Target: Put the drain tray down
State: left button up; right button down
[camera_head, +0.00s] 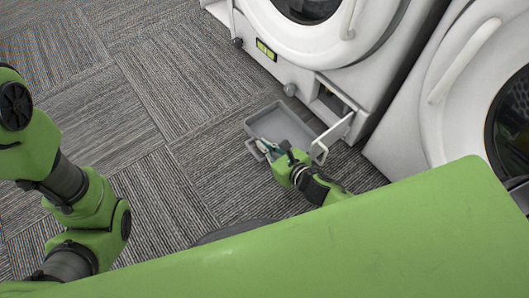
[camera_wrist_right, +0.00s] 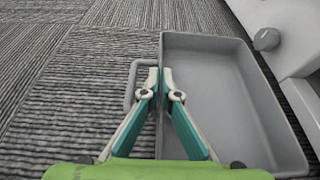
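The drain tray (camera_head: 283,122) is a shallow grey rectangular tray with a handle loop on one side. It is level and looks empty, at the foot of the left washing machine. My right gripper (camera_head: 266,149) is at the tray's near-left side. In the right wrist view, the fingertips of my right gripper (camera_wrist_right: 162,82) are closed on both sides of the wall of the tray (camera_wrist_right: 215,75), beside the handle loop. I cannot tell whether the tray's underside touches the carpet. My left arm shows at the left, but its gripper is out of view.
The left washing machine (camera_head: 345,60) has an open low compartment with a white flap (camera_head: 336,132) standing out beside the tray. A second washing machine (camera_head: 440,70) stands at the right. Grey carpet tile (camera_head: 110,110) lies clear to the left.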

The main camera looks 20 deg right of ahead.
notch_tip(320, 180, down, 4)
jog(key=shift+r+b, duration=0.2)
jog(key=shift+b, duration=0.9)
jog(key=shift+r, duration=0.15)
jog(key=c, duration=2.3)
grip_release()
